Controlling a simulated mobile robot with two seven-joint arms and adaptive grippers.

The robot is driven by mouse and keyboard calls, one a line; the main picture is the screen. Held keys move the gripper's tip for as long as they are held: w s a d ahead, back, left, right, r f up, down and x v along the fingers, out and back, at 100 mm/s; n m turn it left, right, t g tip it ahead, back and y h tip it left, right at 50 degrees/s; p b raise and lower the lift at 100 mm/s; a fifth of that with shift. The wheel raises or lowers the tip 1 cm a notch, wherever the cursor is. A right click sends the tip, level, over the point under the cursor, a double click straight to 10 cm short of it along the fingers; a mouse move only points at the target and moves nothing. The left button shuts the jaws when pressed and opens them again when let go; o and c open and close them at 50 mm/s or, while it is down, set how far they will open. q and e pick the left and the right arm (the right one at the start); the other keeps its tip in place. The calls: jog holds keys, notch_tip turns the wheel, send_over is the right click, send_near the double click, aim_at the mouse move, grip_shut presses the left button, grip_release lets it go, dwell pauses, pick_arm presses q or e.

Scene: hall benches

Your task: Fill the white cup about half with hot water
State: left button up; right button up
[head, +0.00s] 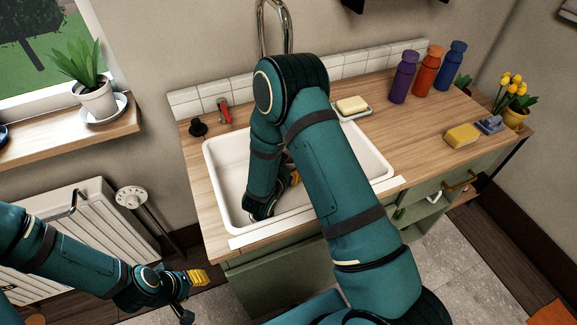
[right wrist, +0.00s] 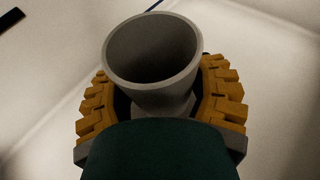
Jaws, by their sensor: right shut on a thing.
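The cup (right wrist: 150,50) looks grey in shadow in the right wrist view. Its open mouth faces the camera, and I see no water in the visible part of its inside. My right gripper (right wrist: 157,80) is shut on it, with yellow ridged fingers on both sides. In the head view my right arm reaches down into the white sink (head: 222,180) and hides the cup and most of the gripper. The chrome tap (head: 286,25) rises behind the arm; its outlet is hidden. A red handle (head: 223,112) and a black knob (head: 198,127) stand behind the sink. My left gripper (head: 192,295) appears open and empty, low at the left.
A soap bar on a dish (head: 353,105) sits right of the sink. Purple (head: 403,77), orange (head: 428,70) and blue (head: 451,65) bottles stand at the back right. A yellow sponge (head: 461,135) lies near the right edge. The counter (head: 400,135) between is clear.

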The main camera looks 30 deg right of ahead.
jog(key=shift+f, duration=0.1)
jog(key=o, duration=1.3)
notch_tip(320, 180, up, 10)
jog(key=shift+r, duration=0.1)
